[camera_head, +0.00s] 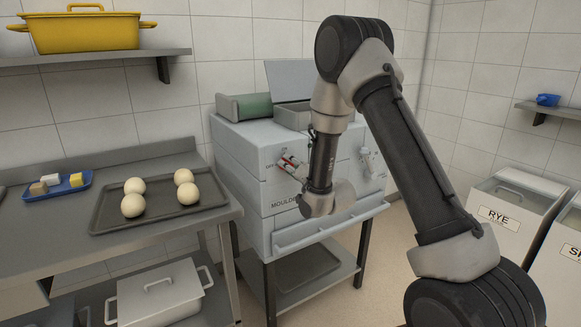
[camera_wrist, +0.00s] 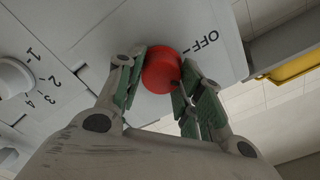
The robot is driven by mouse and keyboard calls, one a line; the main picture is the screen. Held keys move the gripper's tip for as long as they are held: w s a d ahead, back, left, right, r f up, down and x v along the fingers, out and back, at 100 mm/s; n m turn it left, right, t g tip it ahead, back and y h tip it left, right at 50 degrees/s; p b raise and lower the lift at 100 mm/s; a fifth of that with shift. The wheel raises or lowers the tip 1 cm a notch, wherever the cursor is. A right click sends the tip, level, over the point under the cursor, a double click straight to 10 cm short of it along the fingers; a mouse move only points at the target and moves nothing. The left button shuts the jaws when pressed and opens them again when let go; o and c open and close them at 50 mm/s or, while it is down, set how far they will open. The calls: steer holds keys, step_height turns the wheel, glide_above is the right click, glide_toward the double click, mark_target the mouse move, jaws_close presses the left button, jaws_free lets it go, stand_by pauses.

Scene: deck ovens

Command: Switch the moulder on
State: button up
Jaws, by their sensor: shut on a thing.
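The moulder (camera_head: 235,160) is a pale grey machine on a dark-legged stand, with its name on the front partly covered by my arm. A red switch knob (camera_wrist: 161,68) is on its front panel, with the word OFF printed beside it in the wrist view. The red also shows small in the head view (camera_head: 287,159). My gripper (camera_wrist: 160,80) is shut on the red knob, one finger on each side of it. The fingers hide parts of the knob's sides and panel, and I cannot tell which position it points to.
A pale dial (camera_wrist: 14,78) numbered 1 to 4 sits beside the switch. Left is a steel table (camera_head: 60,240) with a tray (camera_head: 105,217) of several dough balls and a blue tray (camera_head: 45,193). A RYE bin (camera_head: 506,215) stands right. A yellow pot (camera_head: 85,32) is on the shelf.

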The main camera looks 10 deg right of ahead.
steer(key=shift+f+m, duration=0.15)
steer(key=shift+m, duration=3.75)
steer(key=shift+d+m, duration=0.1)
steer(key=shift+m, duration=0.2)
steer(key=o, duration=1)
steer(key=v, duration=0.7)
steer(key=shift+s, duration=0.2)
